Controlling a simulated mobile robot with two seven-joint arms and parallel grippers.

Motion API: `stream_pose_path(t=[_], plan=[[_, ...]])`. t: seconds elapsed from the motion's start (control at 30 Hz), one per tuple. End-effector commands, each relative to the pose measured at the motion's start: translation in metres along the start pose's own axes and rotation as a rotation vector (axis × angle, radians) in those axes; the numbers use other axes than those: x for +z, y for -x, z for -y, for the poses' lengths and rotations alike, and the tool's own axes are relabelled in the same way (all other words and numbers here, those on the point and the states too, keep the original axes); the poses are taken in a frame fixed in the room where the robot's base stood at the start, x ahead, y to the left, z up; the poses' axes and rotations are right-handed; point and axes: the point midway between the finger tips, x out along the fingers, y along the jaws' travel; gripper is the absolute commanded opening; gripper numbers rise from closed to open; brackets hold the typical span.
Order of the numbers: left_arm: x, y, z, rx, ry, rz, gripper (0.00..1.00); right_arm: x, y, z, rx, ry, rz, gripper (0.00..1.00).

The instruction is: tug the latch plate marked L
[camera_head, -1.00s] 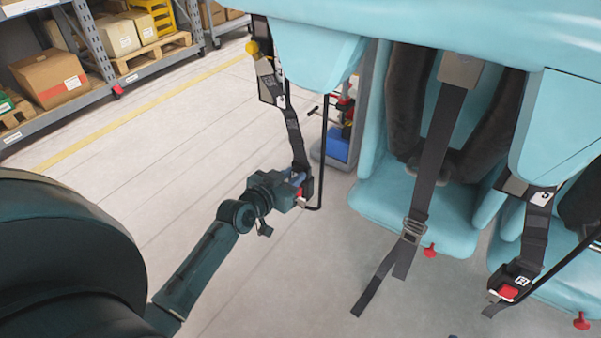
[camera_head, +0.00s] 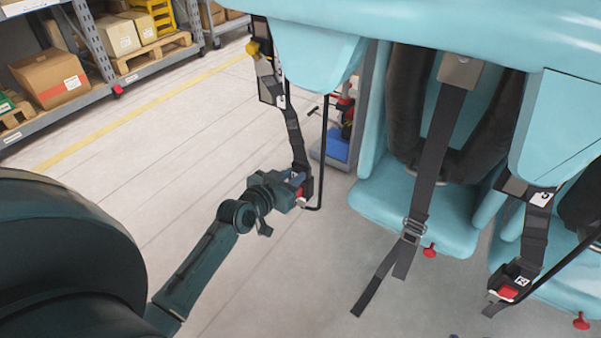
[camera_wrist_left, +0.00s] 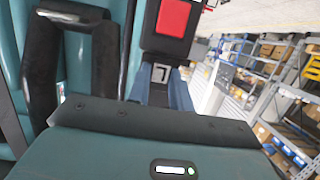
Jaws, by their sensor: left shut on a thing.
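My left gripper (camera_head: 297,181) is shut at the lower end of the left black strap (camera_head: 293,132), beside a black buckle with a red button (camera_head: 301,194). In the left wrist view my left gripper (camera_wrist_left: 161,92) closes around a grey latch plate (camera_wrist_left: 160,72) just below the buckle's red button (camera_wrist_left: 173,17). The plate and buckle look joined or touching; I cannot tell which. No L mark is readable, as the gripper hides part of the plate. A similar buckle marked R (camera_head: 522,281) hangs at the right seat. My right gripper is not in view.
Light blue seats (camera_head: 415,205) with dark padded restraints stand at the right. A middle strap (camera_head: 436,150) hangs loose. A thin black bar (camera_head: 323,150) runs down close beside my gripper. Shelves with boxes (camera_head: 50,80) stand far left. The floor between is clear.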

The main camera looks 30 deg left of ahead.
Motion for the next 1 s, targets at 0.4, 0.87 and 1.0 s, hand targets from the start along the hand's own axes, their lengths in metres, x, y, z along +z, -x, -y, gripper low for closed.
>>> stream_pose_path(t=[0.4,0.87,1.0], plan=[[-0.0054,0.0007,0.0002,-0.001,-0.001,-0.008,0.23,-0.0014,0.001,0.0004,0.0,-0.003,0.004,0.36],[-0.0025,0.0007,0.0,0.0,0.0,-0.001,0.46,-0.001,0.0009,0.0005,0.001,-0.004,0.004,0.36],[-0.0024,0.0007,0.0,0.0,0.0,0.0,0.46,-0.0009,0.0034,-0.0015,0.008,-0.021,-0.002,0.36]])
